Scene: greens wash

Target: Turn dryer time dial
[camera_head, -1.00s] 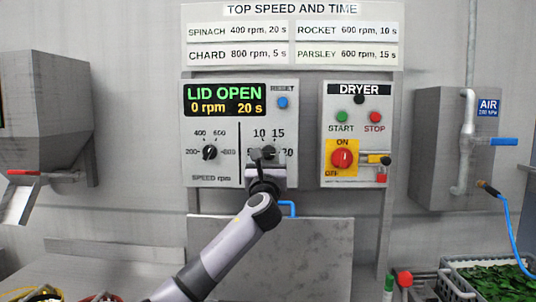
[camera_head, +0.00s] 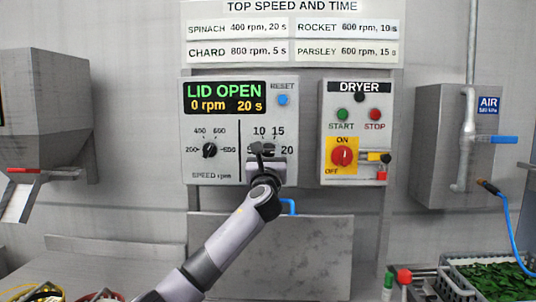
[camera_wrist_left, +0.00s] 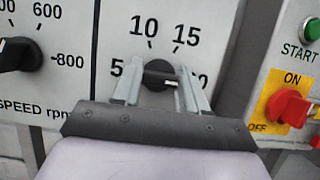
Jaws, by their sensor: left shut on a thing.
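The dryer time dial (camera_wrist_left: 158,74) is a round black knob with a white mark, ringed by the labels 5, 10, 15 and 20. In the left wrist view its mark points right, toward the 20. My left gripper (camera_wrist_left: 160,80) has a finger on each side of the dial and is shut on it. In the head view my left gripper (camera_head: 262,150) covers most of the dial. The display (camera_head: 225,99) reads LID OPEN, 0 rpm, 20 s. My right gripper is not in view.
The speed dial (camera_head: 209,150) is left of the time dial, and the blue reset button (camera_head: 283,100) is above. The red on/off switch (camera_head: 342,156) on the dryer panel is to the right. A blue handle (camera_head: 289,206) is just below my gripper.

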